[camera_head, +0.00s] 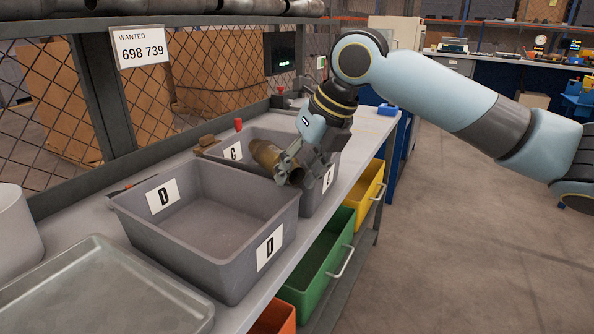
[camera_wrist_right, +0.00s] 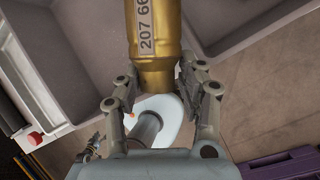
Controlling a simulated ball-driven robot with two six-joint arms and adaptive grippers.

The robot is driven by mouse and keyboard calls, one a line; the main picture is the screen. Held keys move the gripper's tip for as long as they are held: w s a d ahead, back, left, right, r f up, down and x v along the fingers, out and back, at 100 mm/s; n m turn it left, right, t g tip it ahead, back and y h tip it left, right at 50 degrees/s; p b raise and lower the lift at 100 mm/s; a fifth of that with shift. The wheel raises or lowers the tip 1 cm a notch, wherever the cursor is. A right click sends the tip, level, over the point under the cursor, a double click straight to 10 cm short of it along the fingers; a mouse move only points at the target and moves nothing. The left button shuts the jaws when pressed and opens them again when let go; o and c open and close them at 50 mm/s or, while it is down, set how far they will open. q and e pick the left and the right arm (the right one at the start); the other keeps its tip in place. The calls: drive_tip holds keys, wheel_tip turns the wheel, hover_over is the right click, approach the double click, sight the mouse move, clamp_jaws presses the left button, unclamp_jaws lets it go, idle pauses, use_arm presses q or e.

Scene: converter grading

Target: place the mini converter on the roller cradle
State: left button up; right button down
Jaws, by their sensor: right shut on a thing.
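A white label there reads "207 66", with the rest cut off. I cannot make out the roller cradle in either view. My left gripper is not in view.
An empty grey bin marked D (camera_head: 215,225) stands nearer on the bench, with a metal tray (camera_head: 100,295) at front left. A sign (camera_head: 141,47) reads "WANTED 698 739". Green (camera_head: 322,265) and yellow (camera_head: 368,190) drawers stick out below the bench.

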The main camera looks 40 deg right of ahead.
drive_tip(key=shift+f, duration=0.25)
drive_tip(key=c, duration=0.7)
unclamp_jaws()
drive_tip(key=shift+c, duration=0.2)
drive_tip(key=shift+r, duration=0.1)
